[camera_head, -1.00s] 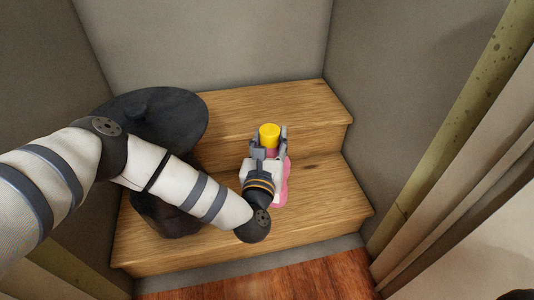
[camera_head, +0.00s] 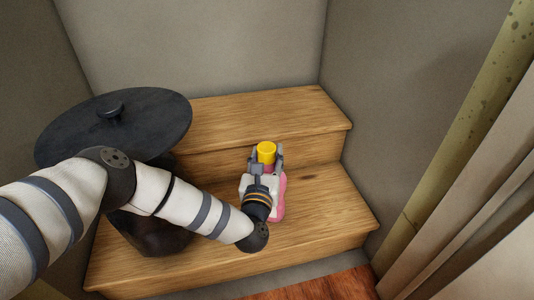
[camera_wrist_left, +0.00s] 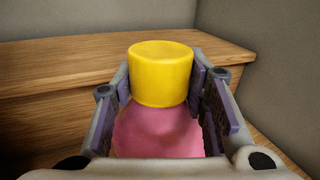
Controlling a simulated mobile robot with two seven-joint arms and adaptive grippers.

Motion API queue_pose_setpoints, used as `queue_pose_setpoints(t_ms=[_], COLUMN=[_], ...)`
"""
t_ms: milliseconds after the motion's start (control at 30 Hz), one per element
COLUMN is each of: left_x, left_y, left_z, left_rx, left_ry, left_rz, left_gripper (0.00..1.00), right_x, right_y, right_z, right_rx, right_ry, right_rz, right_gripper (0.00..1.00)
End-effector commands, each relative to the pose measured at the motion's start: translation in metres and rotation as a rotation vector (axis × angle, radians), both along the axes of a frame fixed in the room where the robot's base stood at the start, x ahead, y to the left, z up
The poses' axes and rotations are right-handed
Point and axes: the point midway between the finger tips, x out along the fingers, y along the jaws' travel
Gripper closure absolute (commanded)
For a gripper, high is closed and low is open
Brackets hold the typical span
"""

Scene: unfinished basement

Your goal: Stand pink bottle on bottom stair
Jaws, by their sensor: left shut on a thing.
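The pink bottle (camera_head: 279,200) with a yellow cap (camera_head: 266,152) is upright at the bottom stair (camera_head: 325,205), near its middle. In the left wrist view the yellow cap (camera_wrist_left: 160,73) and pink body (camera_wrist_left: 158,132) are between the fingers of my left gripper (camera_wrist_left: 163,95). The bottle's base is partly hidden behind my wrist, so I cannot tell whether it touches the stair. My right gripper is out of view.
A black lidded pot-like object (camera_head: 150,112) stands at the left of the stairs, partly behind my left arm. The upper stair (camera_head: 265,115) is bare. Grey walls close in the back and right. The bottom stair is clear right of the bottle.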

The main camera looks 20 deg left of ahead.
Motion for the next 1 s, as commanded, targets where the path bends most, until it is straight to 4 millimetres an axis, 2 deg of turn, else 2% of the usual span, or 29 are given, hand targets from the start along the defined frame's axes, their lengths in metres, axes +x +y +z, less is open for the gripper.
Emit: queue_pose_setpoints(t_ms=[167, 200, 267, 300, 600, 667, 1000], left_x=[0.001, 0.0, 0.0, 0.0, 0.0, -0.008, -0.092], left_y=[0.0, 0.0, 0.0, 0.0, 0.0, -0.002, -0.021], left_z=[0.002, -0.001, -0.001, -0.001, 0.002, 0.003, 0.006], left_rx=[0.0, 0.0, 0.0, 0.0, 0.0, 0.0, -0.002], left_ry=[-0.007, 0.0, -0.001, -0.001, -0.002, 0.001, 0.0], left_rz=[0.001, 0.0, 0.0, 0.0, 0.0, -0.001, 0.0], left_gripper=[1.0, 0.55, 0.42, 0.4, 0.4, 0.4, 0.4], right_x=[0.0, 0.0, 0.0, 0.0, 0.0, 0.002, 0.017], right_y=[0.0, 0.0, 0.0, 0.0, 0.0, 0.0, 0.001], right_z=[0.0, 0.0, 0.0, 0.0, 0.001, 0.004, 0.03], right_rx=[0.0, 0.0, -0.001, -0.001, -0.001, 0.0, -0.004], right_ry=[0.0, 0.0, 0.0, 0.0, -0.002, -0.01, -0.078], right_rz=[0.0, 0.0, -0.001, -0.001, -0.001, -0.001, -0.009], right_gripper=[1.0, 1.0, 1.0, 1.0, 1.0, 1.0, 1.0])
